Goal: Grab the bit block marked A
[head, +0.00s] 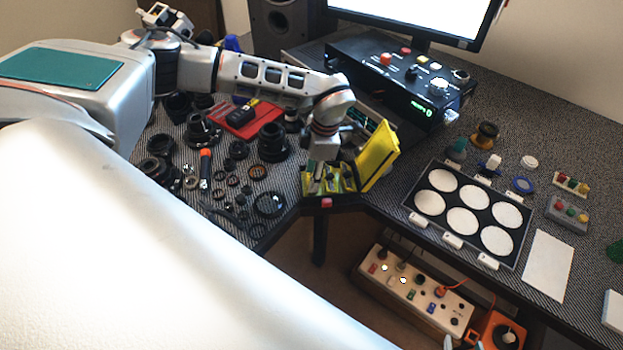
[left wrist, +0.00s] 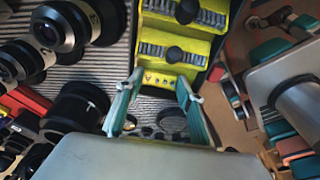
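A yellow bit case (head: 379,157) stands open at the table's inner corner, its lid raised on the right. In the left wrist view, its yellow stepped blocks (left wrist: 163,78) hold rows of grey bits, with dark round knobs. I cannot read a letter A on any block. My left gripper (head: 323,164) is above the case, pointing down and hiding part of it. In the left wrist view, the left gripper (left wrist: 160,83) is open, with its teal-padded fingers apart in front of the nearest yellow block. Nothing is visibly held between them. My right gripper is not in view.
Lens parts crowd the mat left of the case, with a black lens barrel (head: 273,142) close by and a red tray (head: 247,118) behind. A black instrument box (head: 400,85) stands behind. A tray of white discs (head: 417,222) is on the right.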

